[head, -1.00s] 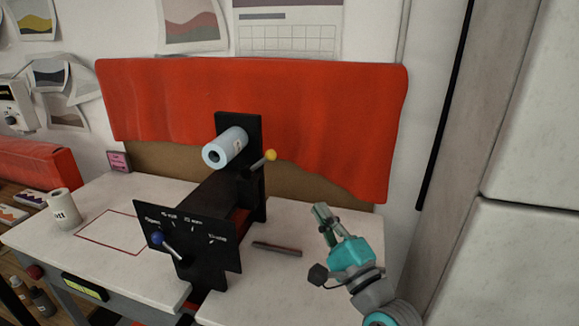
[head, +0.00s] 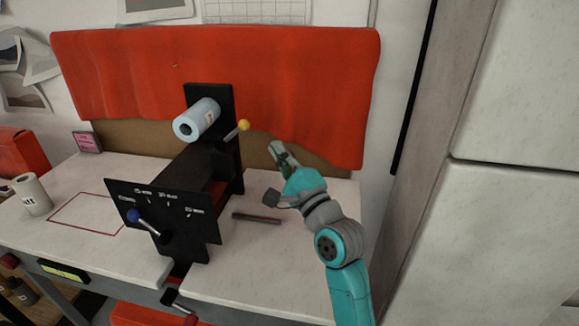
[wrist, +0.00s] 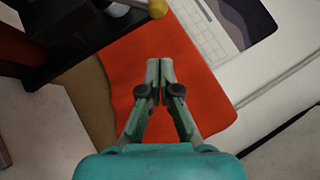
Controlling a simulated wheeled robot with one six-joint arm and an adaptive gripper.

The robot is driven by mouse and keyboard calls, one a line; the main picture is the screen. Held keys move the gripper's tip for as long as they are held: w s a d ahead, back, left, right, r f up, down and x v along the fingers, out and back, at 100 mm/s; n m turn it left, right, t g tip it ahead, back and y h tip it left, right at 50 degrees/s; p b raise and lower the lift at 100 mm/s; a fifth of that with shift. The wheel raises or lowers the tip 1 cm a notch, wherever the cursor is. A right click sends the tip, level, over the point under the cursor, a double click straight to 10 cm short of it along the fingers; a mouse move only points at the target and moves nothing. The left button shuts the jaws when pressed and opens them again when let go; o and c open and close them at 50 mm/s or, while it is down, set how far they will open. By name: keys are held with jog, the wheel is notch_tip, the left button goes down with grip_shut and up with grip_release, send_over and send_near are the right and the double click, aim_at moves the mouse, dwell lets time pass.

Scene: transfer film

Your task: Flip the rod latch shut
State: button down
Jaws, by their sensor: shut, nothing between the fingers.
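The rod latch is a short metal rod with a yellow ball end (head: 244,125), sticking out to the right of the black upright plate (head: 228,160). The yellow ball also shows at the top of the wrist view (wrist: 157,8). A light blue roll (head: 197,119) sits on the same plate, left of the rod. My gripper (head: 275,147) is shut and empty, to the right of and a little below the yellow ball, apart from it. In the wrist view my fingertips (wrist: 160,62) are together in front of the red cloth, below the ball.
A black front panel (head: 165,212) carries a blue-knobbed lever (head: 134,215). A dark bar (head: 257,218) lies on the white table (head: 240,270). A red cloth (head: 320,80) hangs behind. A white roll (head: 32,194) stands at left. A grey-white wall block (head: 510,240) bounds the right.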

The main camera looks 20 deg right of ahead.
aim_at(234, 134)
jog(key=shift+w+a+r, duration=0.65)
jog(key=shift+w+a, duration=0.15)
jog(key=shift+w, duration=0.15)
jog(key=shift+w+a+r, duration=0.65)
jog(key=shift+w+a, duration=0.15)
jog(key=shift+w, duration=0.15)
jog(key=shift+w+r, duration=0.15)
